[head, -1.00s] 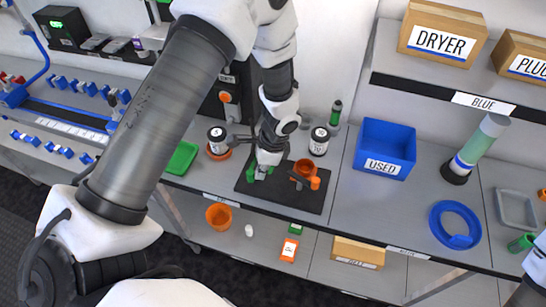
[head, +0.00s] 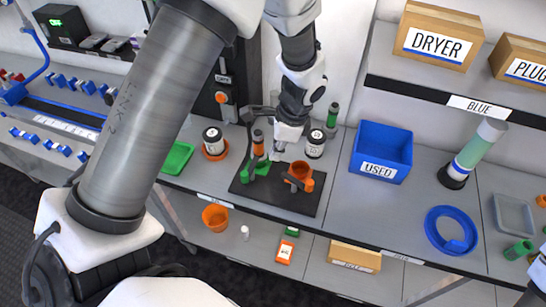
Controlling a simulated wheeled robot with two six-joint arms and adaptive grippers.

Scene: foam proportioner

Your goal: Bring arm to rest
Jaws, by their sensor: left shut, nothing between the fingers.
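My left arm comes in from the left and reaches over the bench. Its gripper (head: 277,153) is shut with nothing in it, above the back part of the black mat (head: 268,201). On the mat, a green piece (head: 262,168) sits to the lower left of the gripper. An orange cup with a handle (head: 301,171) sits to its lower right. Only a bit of my right arm shows at the lower right edge; its gripper is out of view.
White jars stand left (head: 213,140) and right (head: 315,143) of the gripper. An orange-bodied bottle (head: 258,146) and a green bottle (head: 332,115) stand near it. A blue bin (head: 381,151) and blue ring (head: 450,231) are farther right. The bench between mat and bin is clear.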

